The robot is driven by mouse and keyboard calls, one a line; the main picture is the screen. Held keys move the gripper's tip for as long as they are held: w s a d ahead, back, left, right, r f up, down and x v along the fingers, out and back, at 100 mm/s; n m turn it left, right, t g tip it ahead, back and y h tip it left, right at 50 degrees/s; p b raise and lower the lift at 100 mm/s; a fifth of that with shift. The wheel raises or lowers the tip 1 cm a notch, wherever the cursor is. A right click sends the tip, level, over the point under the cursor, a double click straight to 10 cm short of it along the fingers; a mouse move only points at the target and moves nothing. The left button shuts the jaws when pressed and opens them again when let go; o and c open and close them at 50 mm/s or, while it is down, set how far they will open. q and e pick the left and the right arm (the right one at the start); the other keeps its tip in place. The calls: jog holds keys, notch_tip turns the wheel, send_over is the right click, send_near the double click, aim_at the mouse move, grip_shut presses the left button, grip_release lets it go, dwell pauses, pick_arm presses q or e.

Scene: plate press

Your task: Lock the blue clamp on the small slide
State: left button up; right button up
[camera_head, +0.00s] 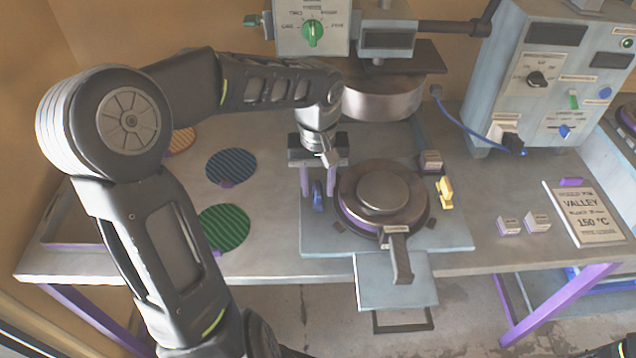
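The blue clamp (318,197) stands at the left edge of the small slide (455,238), a pale blue-grey plate on the table. My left gripper (322,190) points down over the clamp from above. Its purple fingers are spread apart, with the clamp low between them; I cannot tell whether they touch it. A round dark plate (382,192) with a raised disc and a front handle sits on the slide. A yellow clamp (445,192) stands upright at the slide's right side. My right gripper is not in view.
The press head (380,98) hangs behind the slide. A control box (545,75) with a blue cable stands at the back right. Green (222,227) and blue (231,166) discs lie to the left. A sign (590,215) and small labelled blocks (509,225) lie to the right.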

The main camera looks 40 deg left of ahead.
pick_arm(q)
jog(key=shift+c, duration=0.5)
grip_shut()
jog(key=shift+m, duration=0.4)
jog(key=m, duration=0.3)
jog(key=shift+r+p, duration=0.1)
jog(key=shift+p, duration=0.25)
jog(key=m+p, duration=0.1)
jog(key=m, duration=0.4)
jog(key=m+p, duration=0.1)
jog(key=m, duration=0.3)
jog(key=shift+m, duration=0.3)
jog(key=m+p, duration=0.1)
jog(key=m, duration=0.3)
jog(key=shift+m, duration=0.3)
